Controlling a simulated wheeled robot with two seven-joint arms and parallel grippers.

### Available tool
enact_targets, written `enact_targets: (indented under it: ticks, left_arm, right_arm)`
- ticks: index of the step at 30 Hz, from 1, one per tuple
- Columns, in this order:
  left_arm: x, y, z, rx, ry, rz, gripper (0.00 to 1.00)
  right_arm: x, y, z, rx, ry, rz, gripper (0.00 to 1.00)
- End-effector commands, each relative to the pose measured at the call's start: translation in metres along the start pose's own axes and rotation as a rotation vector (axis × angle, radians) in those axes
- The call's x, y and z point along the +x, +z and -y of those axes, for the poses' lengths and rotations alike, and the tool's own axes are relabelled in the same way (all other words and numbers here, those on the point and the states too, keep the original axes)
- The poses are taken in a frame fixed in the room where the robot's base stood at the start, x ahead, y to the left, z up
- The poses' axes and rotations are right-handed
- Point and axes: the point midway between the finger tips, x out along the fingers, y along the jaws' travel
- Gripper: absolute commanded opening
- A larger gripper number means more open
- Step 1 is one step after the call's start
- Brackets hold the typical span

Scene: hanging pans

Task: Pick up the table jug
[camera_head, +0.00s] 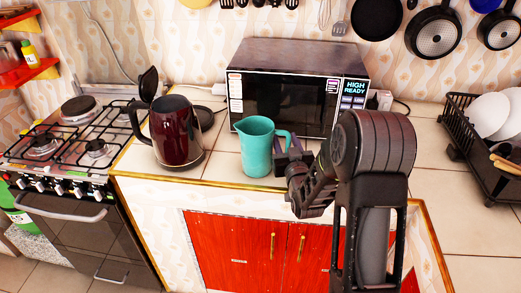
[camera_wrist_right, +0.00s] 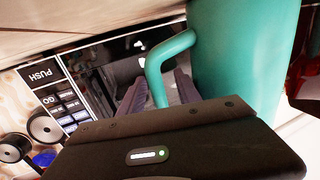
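The teal table jug (camera_head: 257,150) stands upright on the tiled counter in front of the microwave, with its handle on the right side. My right gripper (camera_head: 287,158) is beside the jug on its handle side. In the right wrist view, the jug body (camera_wrist_right: 243,55) fills the upper right. The lower part of its handle (camera_wrist_right: 157,78) lies between the two fingers of my right gripper (camera_wrist_right: 158,95), with gaps visible. The fingers are apart. The lower ends of the fingers are hidden by the gripper housing. My left gripper is not in view.
A dark red kettle (camera_head: 177,132) stands left of the jug. The microwave (camera_head: 290,88) is close behind. A gas stove (camera_head: 70,135) is at left, a dish rack (camera_head: 470,140) with plates at right. Pans (camera_head: 433,33) hang above. Bare counter lies right of my arm.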

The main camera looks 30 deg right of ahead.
Motion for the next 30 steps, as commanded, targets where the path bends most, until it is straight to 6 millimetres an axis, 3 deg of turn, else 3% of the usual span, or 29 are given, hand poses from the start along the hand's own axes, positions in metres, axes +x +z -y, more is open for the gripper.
enact_targets:
  ticks: [7, 21, 30]
  left_arm:
    - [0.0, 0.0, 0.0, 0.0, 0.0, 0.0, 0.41]
    - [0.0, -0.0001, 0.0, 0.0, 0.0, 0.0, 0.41]
    - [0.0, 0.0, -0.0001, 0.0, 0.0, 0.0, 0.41]
  right_arm:
    - [-0.0001, -0.0002, 0.0, 0.0, 0.0, 0.0, 0.38]
    - [-0.0002, -0.0002, 0.0, 0.0, 0.0, 0.0, 0.0]
    - [-0.0002, -0.0002, 0.0001, 0.0, 0.0, 0.0, 0.0]
